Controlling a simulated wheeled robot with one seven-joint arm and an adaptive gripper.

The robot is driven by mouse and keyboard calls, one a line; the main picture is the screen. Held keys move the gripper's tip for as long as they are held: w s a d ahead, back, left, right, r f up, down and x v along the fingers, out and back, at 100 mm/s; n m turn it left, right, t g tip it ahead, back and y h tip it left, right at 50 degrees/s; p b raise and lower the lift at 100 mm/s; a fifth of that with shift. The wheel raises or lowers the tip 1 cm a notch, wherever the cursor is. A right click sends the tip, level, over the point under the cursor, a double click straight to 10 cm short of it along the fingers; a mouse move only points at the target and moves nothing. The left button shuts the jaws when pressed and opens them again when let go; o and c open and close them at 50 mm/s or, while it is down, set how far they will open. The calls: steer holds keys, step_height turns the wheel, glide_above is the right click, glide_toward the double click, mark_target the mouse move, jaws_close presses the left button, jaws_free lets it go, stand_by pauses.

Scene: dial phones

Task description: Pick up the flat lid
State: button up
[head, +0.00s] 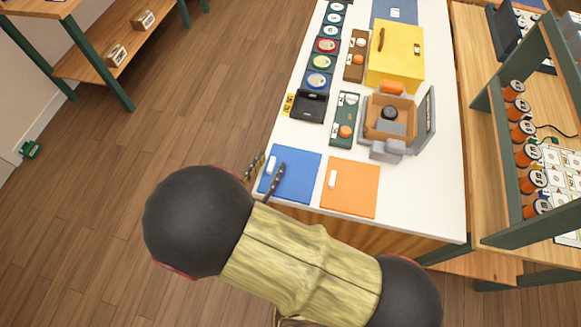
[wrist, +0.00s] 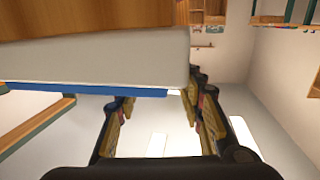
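Two flat square panels lie on the near end of the white tabletop, a blue one (head: 301,178) and an orange one (head: 356,188). Each has a small white grip. I cannot tell which is the flat lid. My gripper (head: 271,161) is at the blue panel's left side in the head view, one finger over the panel and one beside its edge. In the wrist view my gripper (wrist: 155,93) has its fingers spread, with nothing held between them. The blue panel's edge (wrist: 100,90) shows there as a thin strip close to the fingertips; contact is unclear.
A brown open box (head: 388,118) with a grey frame stands behind the panels, and a yellow box (head: 396,58) farther back. Several dials (head: 318,81) line the table's left edge. A shelf with orange jars (head: 523,131) stands right.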

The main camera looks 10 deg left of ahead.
steer(key=shift+c, duration=1)
steer(key=c, duration=0.7)
jaws_close()
steer(key=shift+w+r, duration=0.1)
steer(key=shift+r, duration=0.05)
